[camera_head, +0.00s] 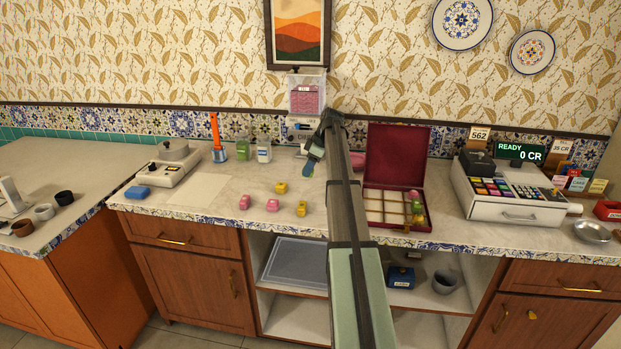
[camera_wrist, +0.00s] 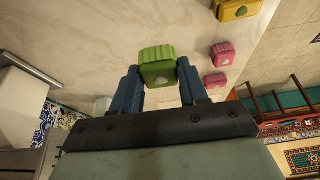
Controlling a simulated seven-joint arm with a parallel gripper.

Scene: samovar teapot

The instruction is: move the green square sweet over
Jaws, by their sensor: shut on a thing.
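The green square sweet (camera_wrist: 158,66) is held between the blue fingers of my gripper (camera_wrist: 158,78) in the wrist view. Its ridged top and a pale round mark show. In the head view my gripper (camera_head: 311,164) hangs over the counter, left of the open dark red box (camera_head: 398,152); the sweet is hard to make out there. The box has a divided tray, with pink, yellow and green sweets in its right-hand compartments. Several other compartments look empty. My arm hides part of the counter beside the box.
Pink sweets (camera_head: 244,202) and yellow sweets (camera_head: 281,188) lie loose on the counter, left of my arm. A scale (camera_head: 163,169), jars (camera_head: 264,153) and a clear dispenser (camera_head: 307,93) stand behind. A cash register (camera_head: 507,190) is right of the box.

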